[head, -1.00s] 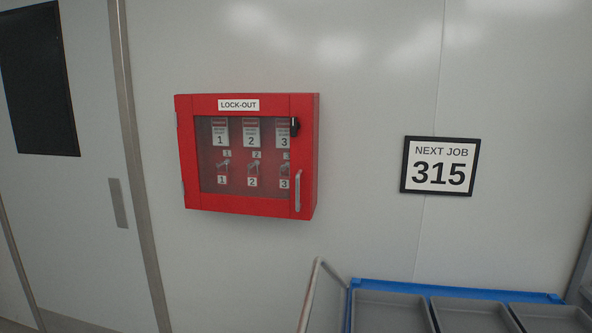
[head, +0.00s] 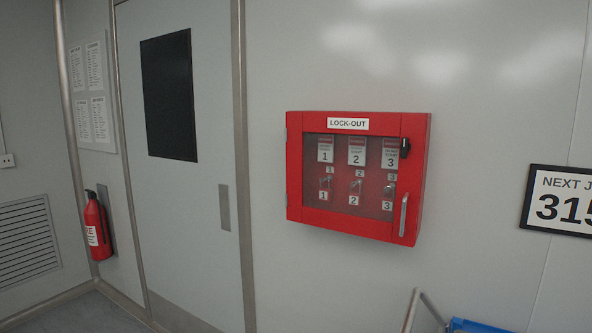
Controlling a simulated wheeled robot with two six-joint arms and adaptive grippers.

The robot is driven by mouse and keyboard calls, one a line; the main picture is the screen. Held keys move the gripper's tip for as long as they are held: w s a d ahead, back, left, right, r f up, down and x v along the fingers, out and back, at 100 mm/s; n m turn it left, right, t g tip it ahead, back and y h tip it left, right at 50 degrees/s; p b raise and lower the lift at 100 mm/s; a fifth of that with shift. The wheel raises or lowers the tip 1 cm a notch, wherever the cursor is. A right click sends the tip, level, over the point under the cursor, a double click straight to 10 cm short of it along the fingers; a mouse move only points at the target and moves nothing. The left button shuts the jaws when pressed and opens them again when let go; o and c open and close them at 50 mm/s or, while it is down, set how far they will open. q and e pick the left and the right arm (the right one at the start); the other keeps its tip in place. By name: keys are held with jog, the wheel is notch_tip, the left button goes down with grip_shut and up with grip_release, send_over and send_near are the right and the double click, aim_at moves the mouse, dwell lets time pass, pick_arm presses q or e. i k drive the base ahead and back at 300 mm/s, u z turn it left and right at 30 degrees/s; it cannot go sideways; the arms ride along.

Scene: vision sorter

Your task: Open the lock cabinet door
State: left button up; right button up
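Through the clear door pane I see numbered tags and padlocks (head: 356,186) in columns 1, 2 and 3. A silver upright handle (head: 404,214) is on the door's right side, with a black latch (head: 405,148) above it. Hinges show on the left edge. Neither of my grippers is in view, and nothing touches the cabinet.
A grey door (head: 185,215) with a dark window stands left of the cabinet. A fire extinguisher (head: 96,228) hangs further left. A framed NEXT JOB sign (head: 562,200) is cut off at right. A metal rail (head: 411,310) and a blue cart edge (head: 480,325) show at bottom right.

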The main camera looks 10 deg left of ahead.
aim_at(401, 231)
jog(key=u, duration=0.05)
jog(key=k, duration=0.55)
jog(key=z, duration=1)
jog(key=i, duration=1.15)
jog(key=u, duration=0.15)
